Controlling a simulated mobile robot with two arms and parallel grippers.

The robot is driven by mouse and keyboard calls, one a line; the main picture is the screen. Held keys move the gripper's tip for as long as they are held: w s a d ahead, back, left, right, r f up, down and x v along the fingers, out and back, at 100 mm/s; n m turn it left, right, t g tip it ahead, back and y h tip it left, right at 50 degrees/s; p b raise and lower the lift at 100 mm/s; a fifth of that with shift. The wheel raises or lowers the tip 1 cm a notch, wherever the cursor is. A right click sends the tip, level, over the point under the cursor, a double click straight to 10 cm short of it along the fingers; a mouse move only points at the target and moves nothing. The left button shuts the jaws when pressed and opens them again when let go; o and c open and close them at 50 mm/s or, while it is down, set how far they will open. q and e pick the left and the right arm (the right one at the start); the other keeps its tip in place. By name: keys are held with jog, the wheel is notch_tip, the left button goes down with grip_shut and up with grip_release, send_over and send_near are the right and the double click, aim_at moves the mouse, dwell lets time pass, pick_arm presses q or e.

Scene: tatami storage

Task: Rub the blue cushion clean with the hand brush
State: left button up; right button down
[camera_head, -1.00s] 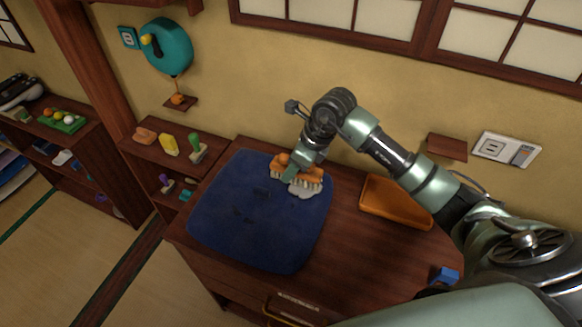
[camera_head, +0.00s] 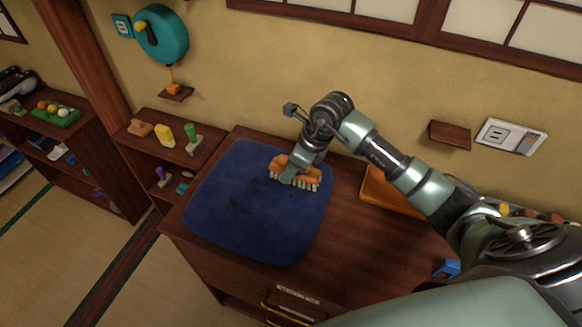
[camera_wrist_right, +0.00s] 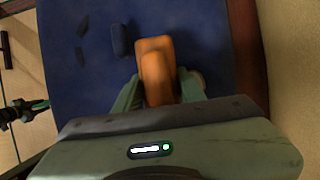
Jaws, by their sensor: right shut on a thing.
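The blue cushion (camera_head: 255,217) lies flat on the dark wooden cabinet top and shows dark smudges near its middle and left. It also fills much of the right wrist view (camera_wrist_right: 80,85). My right gripper (camera_head: 291,178) is shut on the orange hand brush (camera_head: 299,165), whose pale bristles point down at the cushion's upper right part. In the right wrist view the brush (camera_wrist_right: 155,65) sits between the two green fingers. Whether the bristles touch the cloth is hard to tell.
An orange tray (camera_head: 388,194) lies right of the cushion, partly behind my arm. A blue object (camera_head: 446,268) sits near the cabinet's right front. A low shelf (camera_head: 166,152) with several small brushes and blocks stands at left. A wall ledge (camera_head: 449,134) juts out behind.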

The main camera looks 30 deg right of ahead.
jog(key=shift+f+b, duration=0.6)
jog(key=shift+f, duration=0.05)
dwell(0.6)
jog(key=shift+s+d, duration=0.65)
jog(key=shift+w+a, duration=1.25)
jog(key=shift+w, duration=0.1)
jog(key=shift+s+d, duration=0.1)
jog(key=shift+s+d, duration=1.15)
jog(key=shift+s, duration=0.15)
jog(key=shift+w+a, duration=1.25)
jog(key=shift+w, duration=0.1)
